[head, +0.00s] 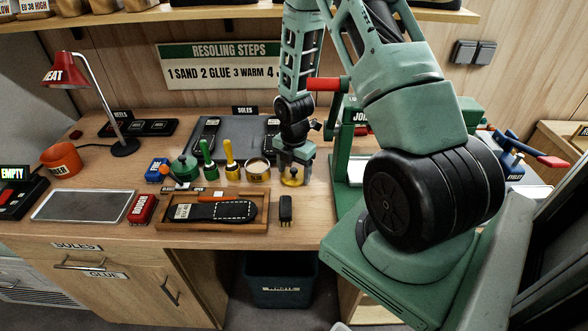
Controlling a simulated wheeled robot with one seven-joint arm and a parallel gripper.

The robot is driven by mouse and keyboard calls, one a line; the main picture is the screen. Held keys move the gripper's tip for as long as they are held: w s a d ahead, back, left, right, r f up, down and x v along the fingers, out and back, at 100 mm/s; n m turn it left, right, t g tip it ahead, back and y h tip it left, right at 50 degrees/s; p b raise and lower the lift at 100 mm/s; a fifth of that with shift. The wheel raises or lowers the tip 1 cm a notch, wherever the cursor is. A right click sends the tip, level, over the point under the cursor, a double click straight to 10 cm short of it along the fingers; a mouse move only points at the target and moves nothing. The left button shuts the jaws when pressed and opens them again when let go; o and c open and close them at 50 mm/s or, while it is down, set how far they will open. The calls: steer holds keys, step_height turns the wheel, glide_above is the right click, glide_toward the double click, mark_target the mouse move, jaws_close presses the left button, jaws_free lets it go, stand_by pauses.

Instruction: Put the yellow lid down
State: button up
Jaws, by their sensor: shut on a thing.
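My gripper (293,163) points down over the workbench, right of the row of pots. It is shut on the yellow lid (292,180), a small round yellow piece showing below the fingers. The lid is at or just above the bench top; I cannot tell whether it touches. The fingers hide its upper part. An open labelled pot (258,174) with pale contents stands just left of my gripper.
Green-handled (207,160) and yellow-handled (230,160) tools stand farther left. A wooden tray (170,215) holding a dark sole and a small black brush (286,209) lie in front. A green stand (343,150) is close on the right.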

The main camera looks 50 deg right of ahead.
steer(key=shift+f, duration=0.1)
steer(key=o, duration=1)
steer(key=shift+c, duration=0.2)
